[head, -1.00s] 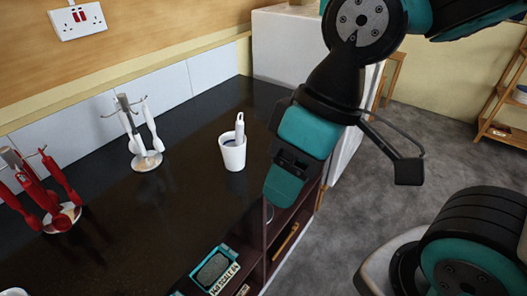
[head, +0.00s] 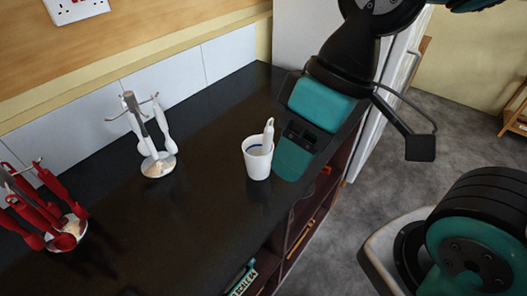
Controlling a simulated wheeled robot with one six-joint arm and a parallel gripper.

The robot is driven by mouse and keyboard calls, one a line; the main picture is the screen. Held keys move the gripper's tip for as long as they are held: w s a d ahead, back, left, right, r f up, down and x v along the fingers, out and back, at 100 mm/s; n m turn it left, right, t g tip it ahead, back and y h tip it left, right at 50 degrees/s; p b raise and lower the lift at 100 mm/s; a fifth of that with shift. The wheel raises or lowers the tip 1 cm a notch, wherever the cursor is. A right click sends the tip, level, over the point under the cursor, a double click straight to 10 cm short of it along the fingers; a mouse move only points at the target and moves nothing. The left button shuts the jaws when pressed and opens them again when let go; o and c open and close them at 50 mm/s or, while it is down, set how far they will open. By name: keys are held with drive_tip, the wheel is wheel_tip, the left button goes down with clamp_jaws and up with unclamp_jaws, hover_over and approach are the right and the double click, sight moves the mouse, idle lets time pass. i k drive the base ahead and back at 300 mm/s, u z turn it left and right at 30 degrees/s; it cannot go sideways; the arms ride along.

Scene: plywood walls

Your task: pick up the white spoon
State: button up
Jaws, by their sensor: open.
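A white cup (head: 256,165) stands on the dark countertop. A white utensil handle (head: 268,136) sticks up out of it, leaning slightly right; its lower end is hidden inside, so I cannot tell if it is a spoon. More white utensils (head: 163,125) hang on a metal rack to the left, and their heads are partly hard to make out. My gripper (head: 293,158) is open and empty, pointing down just right of the cup in the picture. Its teal finger shows close beside the cup's right side; I cannot tell the exact gap in depth.
A rack with red utensils (head: 60,220) stands at the far left. The dark countertop (head: 205,215) is clear in front of the cup. Open shelves lie under its right edge. A white cabinet (head: 300,35) stands behind. A wall socket (head: 75,8) is at top left.

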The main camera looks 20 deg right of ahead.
sight(268, 133)
drive_tip(key=u, duration=0.05)
drive_tip(key=k, duration=0.5)
drive_tip(key=z, duration=1.9)
drive_tip(key=k, duration=0.75)
drive_tip(key=u, duration=0.85)
drive_tip(key=i, duration=0.75)
drive_tip(key=u, duration=0.25)
